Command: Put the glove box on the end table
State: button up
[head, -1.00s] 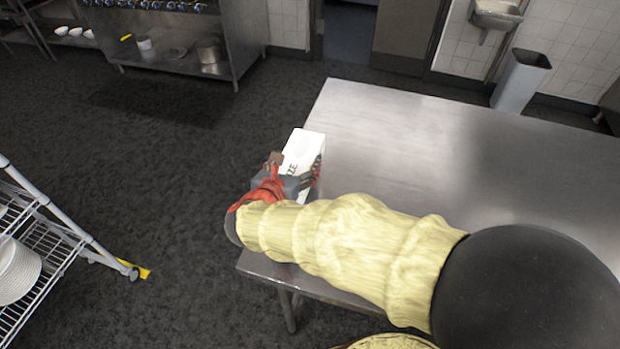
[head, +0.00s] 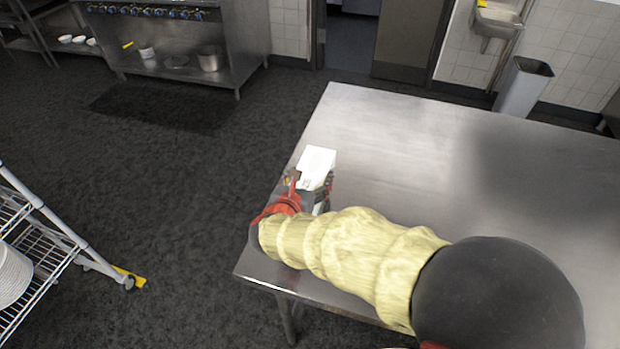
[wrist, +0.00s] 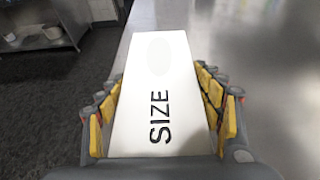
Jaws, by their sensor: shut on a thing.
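The glove box (head: 317,163) is a white carton over the near left part of the steel table (head: 420,140). My gripper (head: 312,186) is shut on it, with a finger on each side. In the wrist view the box (wrist: 155,85) fills the middle, its printed word "SIZE" facing the camera, between the yellow-padded fingers of my gripper (wrist: 160,110). The table's left edge runs beside the box. I cannot tell whether the underside of the box touches the tabletop.
The rest of the steel tabletop is bare. A wire rack with plates (head: 15,275) stands at the left. A stove unit (head: 175,45) is at the back left, and a grey bin (head: 522,85) and wall sink (head: 497,22) are at the back right. Dark floor lies between.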

jog(key=shift+f, duration=0.1)
jog(key=o, duration=1.3)
jog(key=shift+o, duration=0.6)
